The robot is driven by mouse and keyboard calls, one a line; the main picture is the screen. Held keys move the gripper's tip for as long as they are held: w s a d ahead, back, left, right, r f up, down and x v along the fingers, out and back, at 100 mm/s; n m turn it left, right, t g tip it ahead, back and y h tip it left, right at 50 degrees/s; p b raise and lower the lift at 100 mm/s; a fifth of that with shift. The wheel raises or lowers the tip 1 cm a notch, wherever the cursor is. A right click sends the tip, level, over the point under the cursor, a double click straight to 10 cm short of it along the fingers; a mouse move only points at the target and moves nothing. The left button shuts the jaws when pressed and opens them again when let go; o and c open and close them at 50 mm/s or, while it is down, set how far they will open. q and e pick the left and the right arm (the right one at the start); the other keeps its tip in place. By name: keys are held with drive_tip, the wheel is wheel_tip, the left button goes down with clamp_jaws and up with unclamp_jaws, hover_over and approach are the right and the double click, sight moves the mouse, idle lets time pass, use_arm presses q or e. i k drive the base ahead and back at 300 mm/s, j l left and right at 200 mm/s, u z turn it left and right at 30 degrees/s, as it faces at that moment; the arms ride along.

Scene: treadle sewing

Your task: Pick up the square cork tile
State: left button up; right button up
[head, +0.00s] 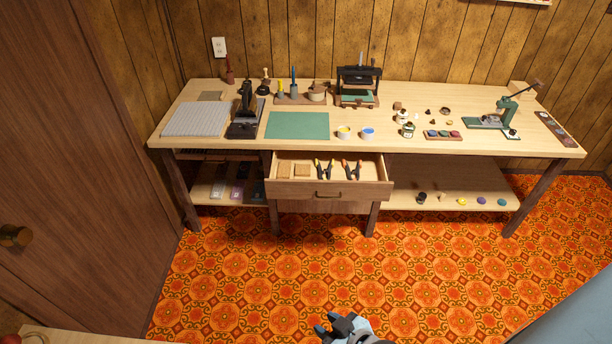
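Two small tan, cork-coloured pieces lie side by side in the left part of the open drawer (330,190) under the workbench. The left piece (284,170) and the right piece (302,171) both look flat and roughly square. At this size I cannot tell which one is the square cork tile. My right gripper (338,326) shows at the bottom edge of the head view, over the patterned floor and well short of the drawer. Its finger opening is too small and cut off to read. My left gripper is not in view.
Several pliers-like tools (338,171) lie right of the tan pieces in the drawer. The workbench top (300,98) holds a green mat (297,125), presses and small pots. A lower shelf (455,195) holds small items. The orange floor before the bench is clear.

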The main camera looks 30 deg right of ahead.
sight(301, 170)
drive_tip(key=i+l, duration=0.7)
drive_tip(key=l, duration=0.25)
drive_tip(key=i+l+u, duration=0.1)
drive_tip(key=i+l, duration=0.65)
drive_tip(key=l, duration=0.2)
